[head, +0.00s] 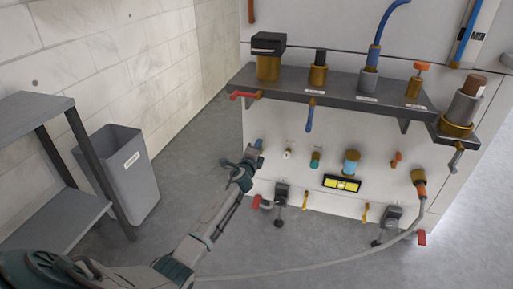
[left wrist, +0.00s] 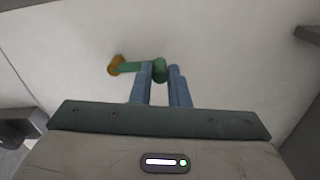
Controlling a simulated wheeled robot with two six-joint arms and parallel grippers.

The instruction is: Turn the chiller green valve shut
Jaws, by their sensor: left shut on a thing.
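In the left wrist view, the green valve (left wrist: 130,68) is a short green handle with a round knob at its right end and a brass stem (left wrist: 116,65) at its left end, on a pale panel. The handle lies roughly level. My left gripper (left wrist: 160,72) is shut on the knob end, one blue finger on each side. In the head view, my left gripper (head: 256,146) reaches the left part of the white panel (head: 330,150) and hides the green valve. My right gripper is not in view.
A dark shelf (head: 340,86) with brass and blue fittings juts out above the gripper. A red-handled valve (head: 263,202) sits below it. A grey bin (head: 125,170) and a metal rack (head: 75,215) stand at the left. A hose (head: 330,264) crosses the floor area.

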